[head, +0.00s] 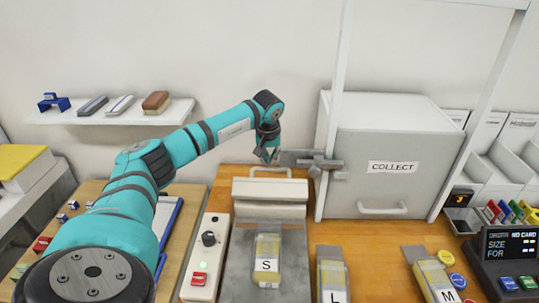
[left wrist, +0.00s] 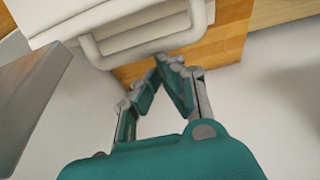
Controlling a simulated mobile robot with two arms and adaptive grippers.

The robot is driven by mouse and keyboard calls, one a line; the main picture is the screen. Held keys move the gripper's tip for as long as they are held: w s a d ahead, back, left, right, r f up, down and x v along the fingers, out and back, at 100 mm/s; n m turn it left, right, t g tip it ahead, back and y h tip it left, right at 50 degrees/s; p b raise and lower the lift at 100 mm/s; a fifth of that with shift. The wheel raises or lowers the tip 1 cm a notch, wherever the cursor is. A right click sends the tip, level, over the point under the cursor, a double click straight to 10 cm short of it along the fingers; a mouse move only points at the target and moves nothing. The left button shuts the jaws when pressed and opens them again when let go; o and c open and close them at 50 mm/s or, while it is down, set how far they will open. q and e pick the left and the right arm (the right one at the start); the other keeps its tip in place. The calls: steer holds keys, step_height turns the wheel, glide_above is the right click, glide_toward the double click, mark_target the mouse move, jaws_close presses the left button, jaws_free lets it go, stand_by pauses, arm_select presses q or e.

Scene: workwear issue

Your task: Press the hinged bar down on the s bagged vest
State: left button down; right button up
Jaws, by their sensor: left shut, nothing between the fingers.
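The S bagged vest (head: 267,248), a yellow and grey packet with an S label, lies on the grey bed (head: 240,268) of the sealer in the head view. The cream hinged bar (head: 270,190) stands raised behind it, with a loop handle (head: 285,170) at its top. The handle also shows in the left wrist view (left wrist: 150,50). My left gripper (head: 267,158) is shut and empty, just above and behind the handle in the head view. Whether it touches the handle is unclear. My right gripper is not in view.
A control box (head: 203,262) with a knob, green light and red button stands left of the sealer. The L vest (head: 332,278) and M vest (head: 435,280) lie to the right. A metal frame (head: 333,120) and the COLLECT cabinet (head: 390,140) rise close to the gripper's right.

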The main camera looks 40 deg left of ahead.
arm_select(q)
steer(key=v, duration=1.1)
steer(key=shift+r, duration=0.4)
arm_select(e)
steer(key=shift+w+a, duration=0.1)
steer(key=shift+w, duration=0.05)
arm_select(q)
steer(key=shift+d, duration=0.1)
